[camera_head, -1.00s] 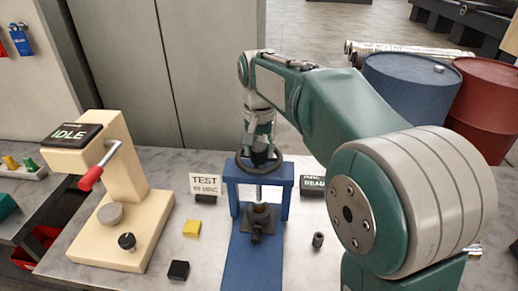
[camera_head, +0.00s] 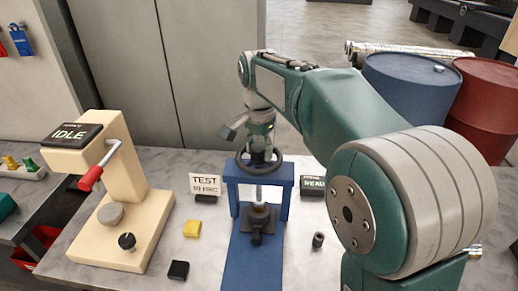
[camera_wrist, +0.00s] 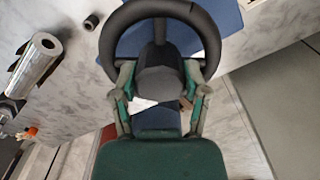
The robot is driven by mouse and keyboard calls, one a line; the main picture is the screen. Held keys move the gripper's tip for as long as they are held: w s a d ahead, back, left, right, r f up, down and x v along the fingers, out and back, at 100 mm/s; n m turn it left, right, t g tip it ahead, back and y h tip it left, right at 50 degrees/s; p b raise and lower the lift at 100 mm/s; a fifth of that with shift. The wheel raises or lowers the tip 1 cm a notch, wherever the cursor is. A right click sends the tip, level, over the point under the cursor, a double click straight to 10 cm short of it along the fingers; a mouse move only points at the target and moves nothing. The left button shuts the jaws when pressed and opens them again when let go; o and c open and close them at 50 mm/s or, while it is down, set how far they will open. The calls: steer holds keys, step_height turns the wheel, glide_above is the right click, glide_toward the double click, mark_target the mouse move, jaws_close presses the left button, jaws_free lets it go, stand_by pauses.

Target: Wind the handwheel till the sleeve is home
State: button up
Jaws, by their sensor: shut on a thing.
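The dark handwheel (camera_head: 259,162) sits on top of the blue press frame (camera_head: 232,200). It also shows in the wrist view as a dark ring (camera_wrist: 112,35) with a hub inside. My gripper (camera_head: 259,150) is above the wheel, pointing down. In the wrist view my gripper (camera_wrist: 158,82) has its green fingers on either side of the wheel's hub area, shut on the handwheel; the exact contact is partly hidden. A bright screw (camera_head: 259,192) runs down from the wheel to a small brownish sleeve (camera_head: 259,211) on a dark holder (camera_head: 256,226). How far the sleeve is seated cannot be told.
A cream tester (camera_head: 125,205) with an IDLE display and red-handled lever stands left. A TEST sign (camera_head: 205,186) and display (camera_head: 313,185) stand behind.

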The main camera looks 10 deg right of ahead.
mark_target(257, 145)
steer(key=shift+w+r, duration=0.1)
steer(key=o, duration=1.1)
steer(key=shift+a, duration=0.1)
steer(key=shift+o, duration=0.2)
step_height(257, 145, up, 12)
steer(key=shift+w+a, duration=0.1)
